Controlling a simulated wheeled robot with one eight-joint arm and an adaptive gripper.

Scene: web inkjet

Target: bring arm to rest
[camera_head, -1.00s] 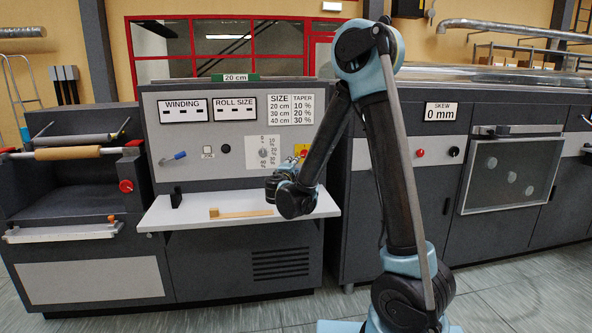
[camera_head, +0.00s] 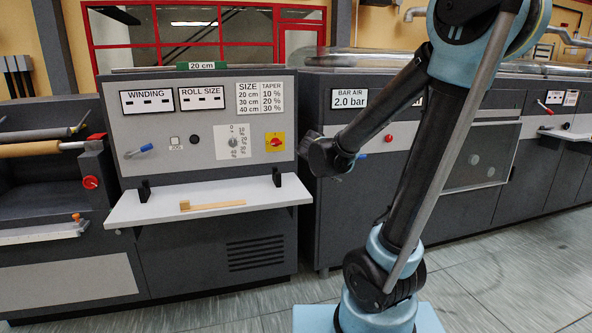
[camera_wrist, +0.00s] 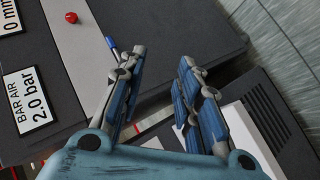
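My arm (camera_head: 440,150) stands bent at the right of the head view, its forearm reaching down and left. My wrist end hangs in front of the right edge of the winding panel, above and right of the white shelf. The fingers cannot be made out in the head view. In the wrist view my gripper (camera_wrist: 158,68) is open, its two blue-grey fingers apart with nothing between them.
The winding panel (camera_head: 205,103) has a blue-handled lever (camera_head: 139,151), a dial (camera_head: 233,143) and a red knob on yellow (camera_head: 275,143). A wooden piece (camera_head: 215,205) lies on the white shelf (camera_head: 150,209). A roller machine (camera_head: 35,200) stands left. Grey floor (camera_head: 495,270) is open at right.

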